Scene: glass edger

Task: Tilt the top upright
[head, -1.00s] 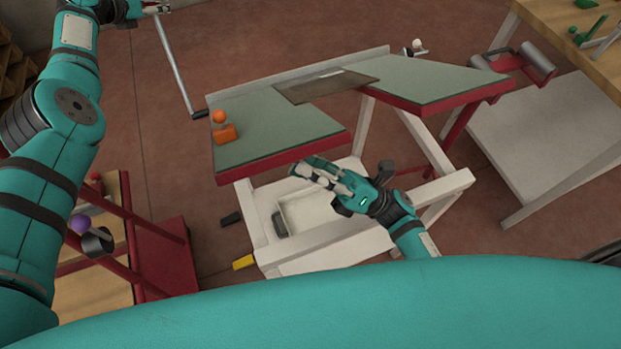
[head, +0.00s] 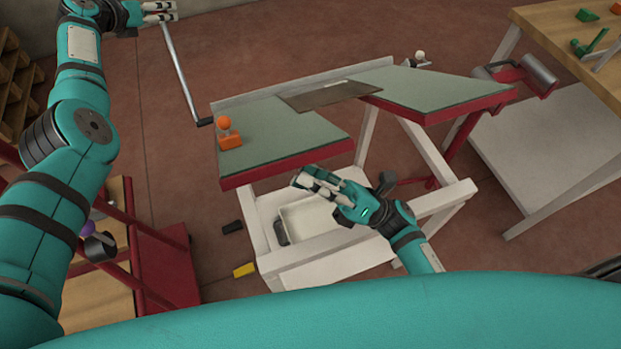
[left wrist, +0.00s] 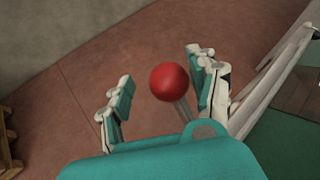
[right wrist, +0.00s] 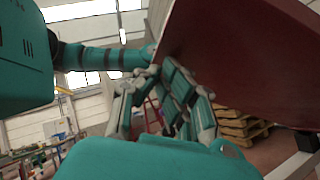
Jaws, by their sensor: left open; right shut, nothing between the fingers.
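The top (head: 285,135) is a green surface with red edges and a notch in its middle, on a white frame (head: 345,245). It looks roughly level. A long metal lever (head: 183,75) runs from near the top's left corner up to my left gripper (head: 160,12). In the left wrist view the open left gripper (left wrist: 160,95) has a red ball knob (left wrist: 170,82) between its fingers; contact cannot be told. My right gripper (head: 315,180) is shut and empty by the top's front red edge. In the right wrist view its fingers (right wrist: 165,95) are close beneath a large red panel (right wrist: 235,65).
An orange block with a ball (head: 228,133) stands on the top's left wing, and a brown plate (head: 325,92) bridges the notch. A wooden workbench (head: 570,50) stands at right. A wood-topped red stand (head: 160,260) is at left. Bare floor lies behind the top.

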